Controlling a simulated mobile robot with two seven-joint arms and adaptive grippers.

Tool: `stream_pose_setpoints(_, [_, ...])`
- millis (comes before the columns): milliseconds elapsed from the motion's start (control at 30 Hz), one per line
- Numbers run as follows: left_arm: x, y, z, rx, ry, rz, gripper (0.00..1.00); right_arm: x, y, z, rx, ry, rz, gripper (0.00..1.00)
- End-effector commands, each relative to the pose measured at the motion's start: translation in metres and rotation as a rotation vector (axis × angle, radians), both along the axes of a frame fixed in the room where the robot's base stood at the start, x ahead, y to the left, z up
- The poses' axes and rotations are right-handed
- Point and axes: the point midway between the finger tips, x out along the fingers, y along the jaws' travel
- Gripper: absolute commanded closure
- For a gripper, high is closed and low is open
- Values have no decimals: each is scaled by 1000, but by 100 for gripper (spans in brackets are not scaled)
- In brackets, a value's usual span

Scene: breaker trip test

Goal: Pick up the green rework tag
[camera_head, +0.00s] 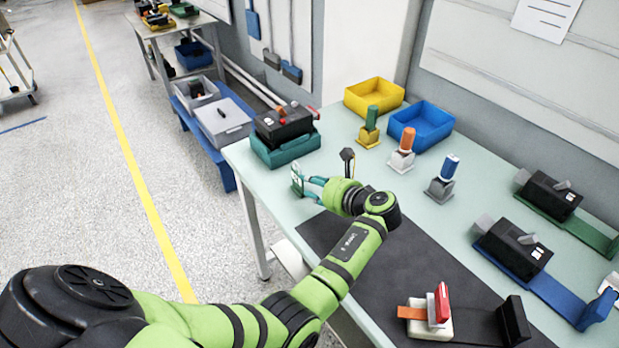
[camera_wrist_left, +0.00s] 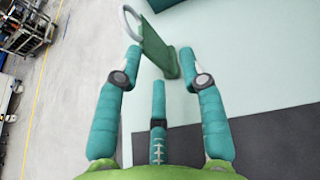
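The green rework tag (camera_wrist_left: 156,45) shows in the wrist view as a flat green piece with a pale ring at its upper left end and a green foot at its lower right. In the head view the tag (camera_head: 297,177) is small, near the left edge of the pale green table, partly hidden by my fingers. My left gripper (camera_head: 303,186) is right at the tag. In the wrist view the fingers of this gripper (camera_wrist_left: 162,58) are spread apart, with the tag between and just beyond the tips. I cannot tell whether they touch. My right gripper is not in view.
A black device on a green tray (camera_head: 285,152) stands behind the gripper. A dark hexagonal-topped post (camera_head: 347,157) stands close to its right. Yellow (camera_head: 374,93) and blue (camera_head: 421,122) bins are at the back. A dark mat (camera_head: 400,275) lies under my forearm.

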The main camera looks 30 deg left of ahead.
Motion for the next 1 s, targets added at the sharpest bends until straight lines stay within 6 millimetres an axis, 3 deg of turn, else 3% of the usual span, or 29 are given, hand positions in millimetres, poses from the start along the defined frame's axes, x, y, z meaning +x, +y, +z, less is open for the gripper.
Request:
stream_pose_setpoints(233, [7,35,-11,2,-2,2,60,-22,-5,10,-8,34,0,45])
stream_pose_setpoints(600, [10,45,-17,-1,-5,1,60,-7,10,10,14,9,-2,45])
stream_pose_setpoints(700, [10,45,-17,-1,-5,1,100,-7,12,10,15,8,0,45])
stream_pose_setpoints(1000, [10,45,-17,0,-4,1,100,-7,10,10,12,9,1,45])
